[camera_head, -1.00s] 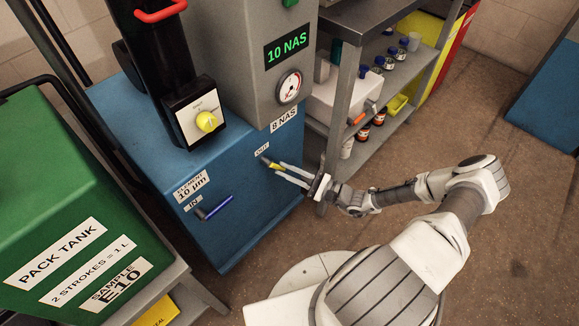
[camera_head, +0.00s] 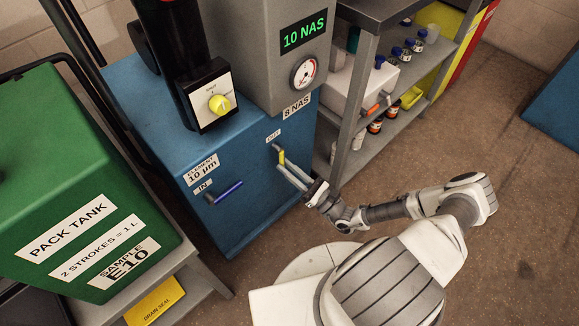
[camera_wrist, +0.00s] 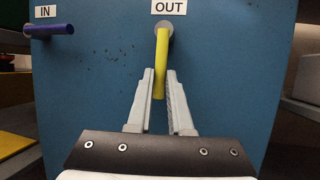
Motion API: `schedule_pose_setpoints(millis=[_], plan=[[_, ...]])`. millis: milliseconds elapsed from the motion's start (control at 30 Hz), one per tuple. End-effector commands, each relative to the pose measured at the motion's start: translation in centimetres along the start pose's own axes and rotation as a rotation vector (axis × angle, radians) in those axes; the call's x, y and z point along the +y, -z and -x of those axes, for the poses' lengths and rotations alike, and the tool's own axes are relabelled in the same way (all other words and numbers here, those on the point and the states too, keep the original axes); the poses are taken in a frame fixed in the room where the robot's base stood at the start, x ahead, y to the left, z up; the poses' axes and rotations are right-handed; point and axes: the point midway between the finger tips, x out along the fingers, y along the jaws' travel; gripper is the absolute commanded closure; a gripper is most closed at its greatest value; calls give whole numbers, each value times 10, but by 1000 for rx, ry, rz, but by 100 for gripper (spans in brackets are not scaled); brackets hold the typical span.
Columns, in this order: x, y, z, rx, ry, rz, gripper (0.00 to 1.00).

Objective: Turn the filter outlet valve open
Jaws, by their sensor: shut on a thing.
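The filter outlet valve has a yellow lever (camera_head: 282,157) under the OUT label on the blue filter cabinet (camera_head: 255,205). In the wrist view the lever (camera_wrist: 161,62) hangs almost straight down from its round grey pivot, just below the OUT label (camera_wrist: 169,7). My gripper (camera_wrist: 160,76) comes from below, with one finger on each side of the lever's lower part, and is shut on it. In the head view my gripper (camera_head: 284,167) reaches the lever from the lower right.
A green pack tank (camera_head: 70,190) stands at the left. A black unit with a yellow knob (camera_head: 219,104) stands on the cabinet. A metal shelf with bottles (camera_head: 385,85) is close on the right.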

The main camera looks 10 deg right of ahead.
Motion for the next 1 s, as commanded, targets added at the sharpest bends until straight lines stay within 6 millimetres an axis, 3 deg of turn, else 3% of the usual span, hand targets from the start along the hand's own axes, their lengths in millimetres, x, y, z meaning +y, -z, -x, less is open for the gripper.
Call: schedule_pose_setpoints(millis=[400, 433, 600, 1000], plan=[[2, 0, 0, -1, 2, -10, 100], [2, 0, 0, -1, 1, -10, 78], [1, 0, 0, -1, 2, -9, 52], [0, 1, 1, -1, 1, -7, 52]])
